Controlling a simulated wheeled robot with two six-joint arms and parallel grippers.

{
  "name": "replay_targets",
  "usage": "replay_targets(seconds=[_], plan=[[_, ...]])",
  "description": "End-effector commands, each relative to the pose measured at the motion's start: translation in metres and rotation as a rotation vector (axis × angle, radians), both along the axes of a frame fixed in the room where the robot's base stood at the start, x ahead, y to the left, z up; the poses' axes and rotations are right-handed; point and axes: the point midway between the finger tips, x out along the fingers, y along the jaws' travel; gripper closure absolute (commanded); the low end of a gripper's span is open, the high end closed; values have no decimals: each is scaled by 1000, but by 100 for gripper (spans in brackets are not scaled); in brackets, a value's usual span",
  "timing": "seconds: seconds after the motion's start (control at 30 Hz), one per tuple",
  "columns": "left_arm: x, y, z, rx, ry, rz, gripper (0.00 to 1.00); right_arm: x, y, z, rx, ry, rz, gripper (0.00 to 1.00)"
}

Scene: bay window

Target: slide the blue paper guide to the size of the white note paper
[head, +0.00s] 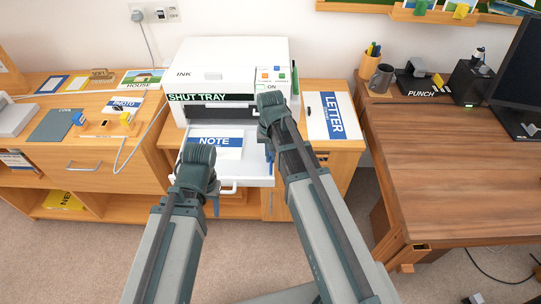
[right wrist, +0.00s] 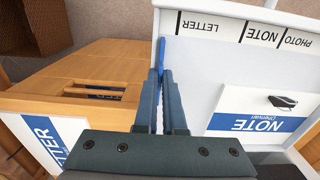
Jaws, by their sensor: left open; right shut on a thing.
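The printer's tray (head: 262,172) is pulled out, and the white note paper (head: 225,152) with a blue NOTE band lies in it. The note paper also shows in the right wrist view (right wrist: 255,103). My right gripper (right wrist: 160,75) is shut on the blue paper guide (right wrist: 161,52), at the tray's side edge. The guide stands just outside the LETTER mark, with a clear white gap between it and the note paper. The right fingertips are hidden in the head view. My left gripper (head: 196,170) is open and empty, in front of the tray's left part.
The white printer (head: 232,62) stands behind the tray, with a SHUT TRAY label. The tray's front strip reads LETTER, NOTE and PHOTO (right wrist: 298,40). LETTER paper (head: 331,118) lies on the cabinet right of the printer. A wooden desk (head: 450,165) stands at the right.

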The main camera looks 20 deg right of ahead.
Motion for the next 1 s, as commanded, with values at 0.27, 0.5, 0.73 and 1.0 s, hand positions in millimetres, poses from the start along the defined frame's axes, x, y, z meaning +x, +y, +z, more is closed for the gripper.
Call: replay_targets(seconds=[0.27,0.5,0.73,1.0], plan=[[0,0,0,0,0,0,48,0,0,0,0,0,0,100],[0,0,0,0,0,0,48,0,0,0,0,0,0,100],[0,0,0,0,0,0,48,4,9,0,0,0,3,100],[0,0,0,0,0,0,48,23,73,0,0,0,5,100]])
